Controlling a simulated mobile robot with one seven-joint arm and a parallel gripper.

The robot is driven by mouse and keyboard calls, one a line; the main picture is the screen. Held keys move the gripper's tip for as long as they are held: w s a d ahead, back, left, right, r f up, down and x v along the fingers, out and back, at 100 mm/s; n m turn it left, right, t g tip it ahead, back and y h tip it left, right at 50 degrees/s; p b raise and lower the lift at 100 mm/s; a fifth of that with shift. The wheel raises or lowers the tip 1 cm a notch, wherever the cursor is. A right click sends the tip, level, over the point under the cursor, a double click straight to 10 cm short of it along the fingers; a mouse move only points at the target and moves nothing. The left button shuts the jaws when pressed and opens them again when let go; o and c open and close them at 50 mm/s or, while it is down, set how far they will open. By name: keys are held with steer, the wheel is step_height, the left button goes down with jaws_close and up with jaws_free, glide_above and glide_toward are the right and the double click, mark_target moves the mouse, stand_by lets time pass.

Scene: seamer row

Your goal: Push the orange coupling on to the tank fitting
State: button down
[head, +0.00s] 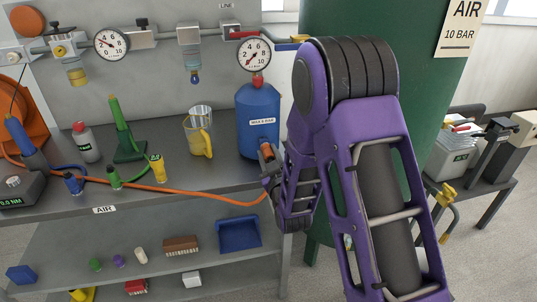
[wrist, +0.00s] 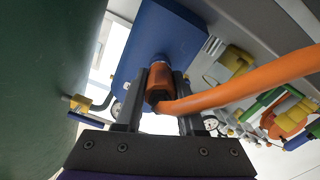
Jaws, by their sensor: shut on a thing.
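The blue tank (head: 258,120), marked with a max bar label, stands on the bench with a gauge on top. The orange coupling (head: 266,152) is at its lower front, on the end of the orange hose. In the wrist view, my gripper (wrist: 160,82) is shut on the coupling (wrist: 159,78), one finger on each side. The coupling points at the tank (wrist: 155,38). The tank fitting is mostly hidden behind the coupling, and I cannot tell whether the two are joined. In the head view, my gripper (head: 268,180) is partly hidden by my arm.
The orange hose (head: 190,189) runs left along the bench edge. A large green tank (head: 430,110) stands close on the right. A gauge (head: 254,54) sits above the blue tank.

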steer(key=shift+w+a, duration=0.1)
steer(key=shift+w, duration=0.2)
steer(key=shift+c, duration=2.2)
jaws_free()
steer(key=p+v, duration=1)
steer(key=v, duration=0.7)
steer(key=shift+p, duration=0.3)
steer(key=shift+s+r, duration=0.1)
steer(key=shift+s, duration=0.05)
